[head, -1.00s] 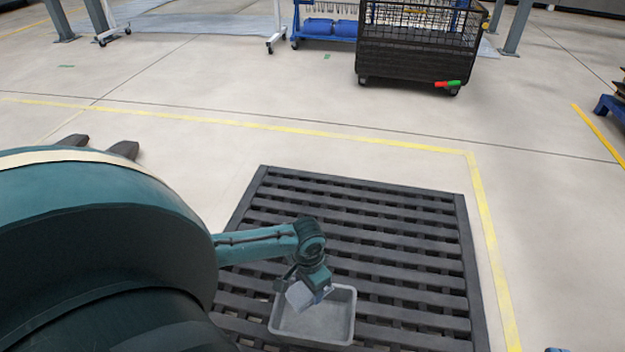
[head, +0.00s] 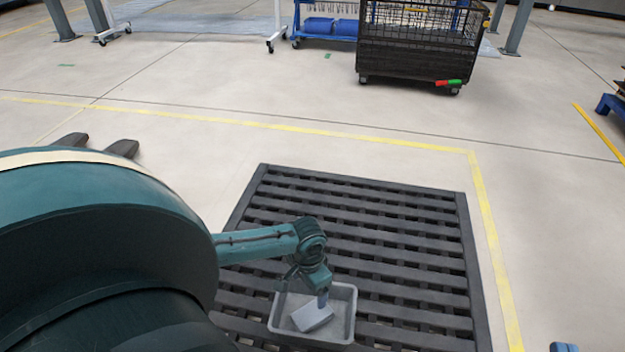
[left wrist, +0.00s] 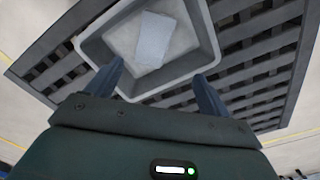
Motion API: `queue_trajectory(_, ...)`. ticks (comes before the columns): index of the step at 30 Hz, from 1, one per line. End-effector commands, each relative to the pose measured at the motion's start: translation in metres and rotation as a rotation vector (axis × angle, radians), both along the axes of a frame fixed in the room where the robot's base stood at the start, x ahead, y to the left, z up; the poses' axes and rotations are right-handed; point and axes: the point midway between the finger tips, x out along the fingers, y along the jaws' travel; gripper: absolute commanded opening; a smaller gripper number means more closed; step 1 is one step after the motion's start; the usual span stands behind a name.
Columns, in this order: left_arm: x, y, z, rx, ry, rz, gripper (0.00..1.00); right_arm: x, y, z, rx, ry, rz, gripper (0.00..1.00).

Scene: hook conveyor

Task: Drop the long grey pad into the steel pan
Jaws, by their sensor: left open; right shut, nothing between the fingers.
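The long grey pad (head: 312,316) lies inside the steel pan (head: 351,322), a shallow grey tray. In the left wrist view the pad (left wrist: 154,39) rests on the floor of the pan (left wrist: 207,52), clear of its walls. My left gripper (head: 322,298) is above the pan in the head view. In the left wrist view its two fingers (left wrist: 160,83) are spread wide apart with nothing between them, and the pad is beyond their tips. My right gripper is not identifiable in these views; only a small blue part shows at the bottom right edge of the head view.
The pan stands on a black slatted pallet (head: 400,215). A yellow floor line (head: 490,250) runs behind and right of it. A black mesh cart (head: 415,60) and blue rack (head: 328,28) stand at the back. The floor between is clear.

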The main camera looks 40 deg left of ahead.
Motion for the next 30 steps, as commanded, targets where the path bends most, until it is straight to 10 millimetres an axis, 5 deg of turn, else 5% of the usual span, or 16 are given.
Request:
queue_trajectory(6,0.0,0.0,0.036,0.0,-0.002,-0.001,0.81,0.001,-0.001,0.013,-0.039,-0.01,-0.012,0.0)
queue_trajectory(18,0.0,0.0,0.117,0.001,-0.002,-0.001,0.81,-0.004,-0.011,0.003,-0.16,0.033,-0.062,0.0)
queue_trajectory(30,0.0,0.0,0.131,0.0,-0.001,0.001,0.81,-0.001,-0.016,-0.001,-0.167,0.104,-0.08,0.0)
